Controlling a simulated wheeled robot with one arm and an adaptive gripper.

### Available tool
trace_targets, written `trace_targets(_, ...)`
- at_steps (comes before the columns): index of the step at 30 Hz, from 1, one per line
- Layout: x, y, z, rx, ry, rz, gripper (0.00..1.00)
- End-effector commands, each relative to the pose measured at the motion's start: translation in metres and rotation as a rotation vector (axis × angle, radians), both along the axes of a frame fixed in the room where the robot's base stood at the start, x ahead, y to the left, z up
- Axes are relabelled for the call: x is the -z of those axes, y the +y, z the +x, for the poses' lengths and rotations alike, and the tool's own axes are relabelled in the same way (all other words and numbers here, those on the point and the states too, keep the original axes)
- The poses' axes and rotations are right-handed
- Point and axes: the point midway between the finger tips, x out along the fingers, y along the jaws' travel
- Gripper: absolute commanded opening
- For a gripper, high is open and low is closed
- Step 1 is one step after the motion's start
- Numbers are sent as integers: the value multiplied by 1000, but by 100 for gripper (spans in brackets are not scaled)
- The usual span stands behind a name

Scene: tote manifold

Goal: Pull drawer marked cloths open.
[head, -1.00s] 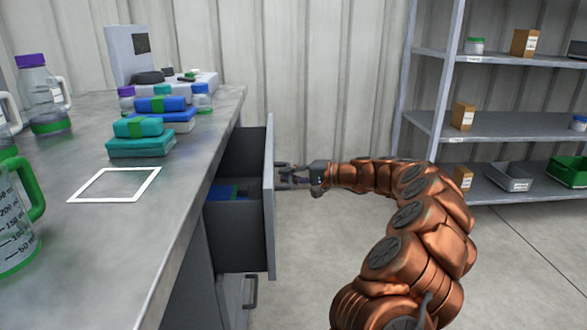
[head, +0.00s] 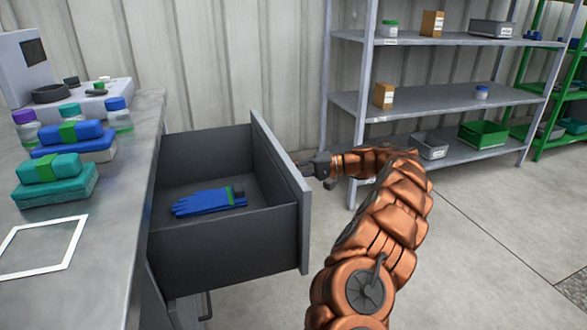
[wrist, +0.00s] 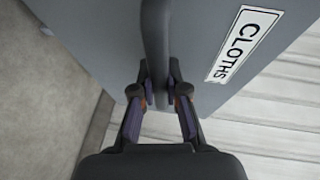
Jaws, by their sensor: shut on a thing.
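The drawer (head: 222,238) stands well out from the grey bench in the head view. Blue gloves (head: 208,201) with a dark and green cuff lie inside it. In the wrist view its front carries a white label (wrist: 243,44) reading CLOTHS. My gripper (wrist: 159,95) is shut on the drawer's grey bar handle (wrist: 156,45), one finger on each side. In the head view my gripper (head: 306,170) is at the outer face of the drawer front, and the handle is mostly hidden there.
The bench top (head: 110,215) holds teal and blue stacked packs, lidded jars and a white outlined square. A lower drawer handle (head: 205,307) shows beneath. A grey shelf rack (head: 450,94) with bins stands behind my arm. The floor at right is clear.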

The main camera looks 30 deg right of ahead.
Motion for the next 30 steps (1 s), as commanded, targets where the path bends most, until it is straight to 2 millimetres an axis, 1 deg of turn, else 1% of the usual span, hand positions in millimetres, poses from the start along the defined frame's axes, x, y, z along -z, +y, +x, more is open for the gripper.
trace_targets(16, 0, 1, 1, -9, -1, 1, 0)
trace_targets(17, 0, 1, 1, -9, -1, 1, 15)
trace_targets(24, 0, 1, 1, -9, 0, 0, 39)
trace_targets(30, 0, 1, 1, -9, 0, 0, 39)
